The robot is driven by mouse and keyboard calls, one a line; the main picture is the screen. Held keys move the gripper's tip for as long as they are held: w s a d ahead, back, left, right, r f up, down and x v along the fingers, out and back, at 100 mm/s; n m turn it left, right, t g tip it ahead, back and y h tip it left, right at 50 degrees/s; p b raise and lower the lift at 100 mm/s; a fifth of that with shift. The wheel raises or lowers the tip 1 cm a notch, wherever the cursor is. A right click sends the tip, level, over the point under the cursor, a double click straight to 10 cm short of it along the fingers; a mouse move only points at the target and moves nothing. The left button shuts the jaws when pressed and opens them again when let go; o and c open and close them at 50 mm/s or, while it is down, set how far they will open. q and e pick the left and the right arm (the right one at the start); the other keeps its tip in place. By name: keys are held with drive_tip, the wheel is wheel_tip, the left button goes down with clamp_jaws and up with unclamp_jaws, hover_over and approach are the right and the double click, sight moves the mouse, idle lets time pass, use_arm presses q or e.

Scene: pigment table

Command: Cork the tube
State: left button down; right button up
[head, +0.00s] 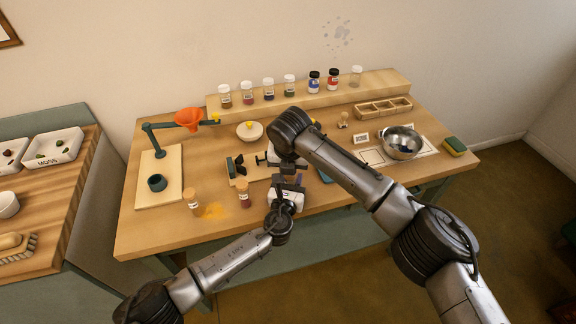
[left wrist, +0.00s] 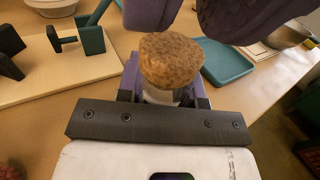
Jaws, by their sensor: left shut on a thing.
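A brown cork (left wrist: 171,60) sits at the mouth of a clear tube (left wrist: 162,96) in the left wrist view. How deep the cork sits is hard to tell. My left gripper (head: 287,184) is shut on the tube and holds it in front of the wooden rack area; its jaws also show in the left wrist view (left wrist: 165,92). My right gripper (left wrist: 192,18) is just above and beyond the cork, its two purple fingers apart with a gap between them. In the head view both grippers are close together, and they hide the tube and cork.
A funnel stand (head: 158,178), a white dish (head: 250,131), a blue tray (left wrist: 228,62) and a steel bowl (head: 402,143) are around. Several pigment jars line the shelf (head: 310,98).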

drive_tip(key=shift+f, duration=0.2)
drive_tip(key=shift+w+f, duration=0.2)
drive_tip(key=shift+f, duration=0.3)
drive_tip(key=shift+v, duration=2.05)
drive_tip(key=shift+o, duration=0.5)
drive_tip(key=o, duration=0.5)
drive_tip(key=shift+c, duration=0.2)
